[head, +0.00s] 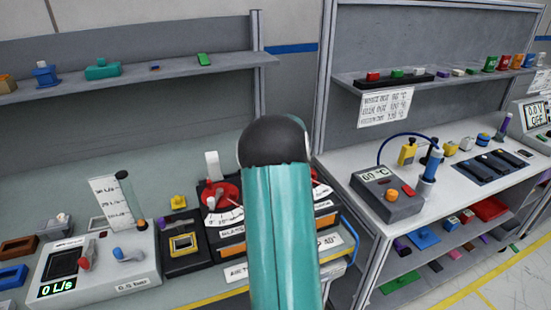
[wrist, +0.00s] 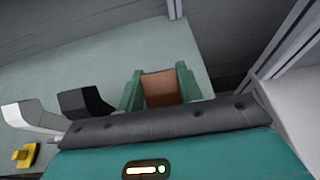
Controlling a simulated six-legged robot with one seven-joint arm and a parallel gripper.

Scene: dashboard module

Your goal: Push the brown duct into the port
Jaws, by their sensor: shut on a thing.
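In the wrist view my gripper (wrist: 159,82) has its two green fingers closed on the sides of the brown duct (wrist: 160,92). The duct is a short, boxy brown piece. A dark grey padded edge hides the near part of the grip. In the head view my teal arm covers the middle, and my gripper and the held duct are hidden behind it. A white module (head: 115,262) with a "0 L/s" display stands on the bench at the lower left. I cannot make out the port in either view.
An orange and black unit with a red dial (head: 218,195) stands beside my arm. Brown and blue boxes (head: 12,275) sit far left. A shelf (head: 140,75) runs above; another bench is right.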

